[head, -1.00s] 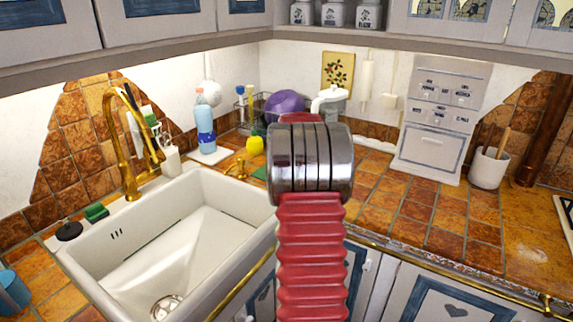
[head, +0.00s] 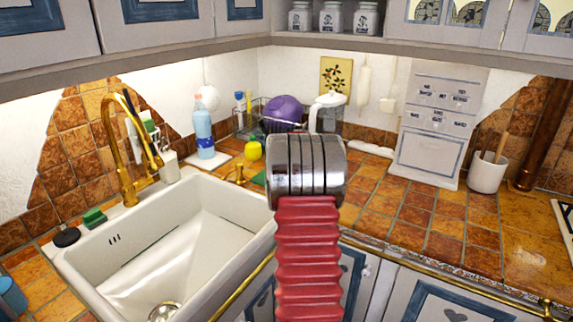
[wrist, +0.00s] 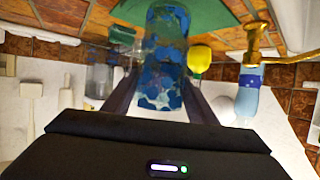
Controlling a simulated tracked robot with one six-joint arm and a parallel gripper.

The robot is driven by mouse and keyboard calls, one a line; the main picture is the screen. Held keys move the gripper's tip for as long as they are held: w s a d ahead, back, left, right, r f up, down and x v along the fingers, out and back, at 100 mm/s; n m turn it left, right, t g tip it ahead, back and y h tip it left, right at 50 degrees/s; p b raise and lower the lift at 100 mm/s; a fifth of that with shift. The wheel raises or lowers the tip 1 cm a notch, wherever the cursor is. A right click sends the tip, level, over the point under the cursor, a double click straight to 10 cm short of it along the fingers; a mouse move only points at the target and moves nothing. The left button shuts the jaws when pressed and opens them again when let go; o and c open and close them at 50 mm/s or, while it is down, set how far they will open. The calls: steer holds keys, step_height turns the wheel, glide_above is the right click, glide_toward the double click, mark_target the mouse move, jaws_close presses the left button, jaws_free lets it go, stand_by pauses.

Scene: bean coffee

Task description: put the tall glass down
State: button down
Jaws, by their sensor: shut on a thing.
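The tall glass (wrist: 162,55) is clear with blue patches. It fills the middle of the wrist view, between the two dark fingers of my gripper (wrist: 160,92). My gripper is shut on it. The wrist view looks upside down, with tiled counter and a green patch at its top, beyond the glass. Whether the glass touches the counter cannot be told. In the head view my red and metal arm hides both the gripper and the glass.
A white sink (head: 180,245) with a gold faucet (head: 122,150) lies left. A blue bottle (head: 203,133), yellow bottle (head: 253,148), purple bowl (head: 285,110) and white-lidded pitcher (head: 328,115) stand behind the arm. Counter tiles (head: 430,215) on the right are clear.

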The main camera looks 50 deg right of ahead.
steer(key=shift+f, duration=1.4)
steer(key=shift+f, duration=0.1)
steer(key=c, duration=0.7)
jaws_free()
steer(key=shift+c, duration=0.2)
steer(key=shift+s+a+r, duration=0.3)
steer(key=shift+s+a, duration=0.05)
steer(key=shift+a, duration=0.05)
steer(key=v, duration=1)
steer(key=shift+s+a, duration=0.25)
steer(key=shift+a, duration=0.05)
steer(key=shift+r, duration=0.15)
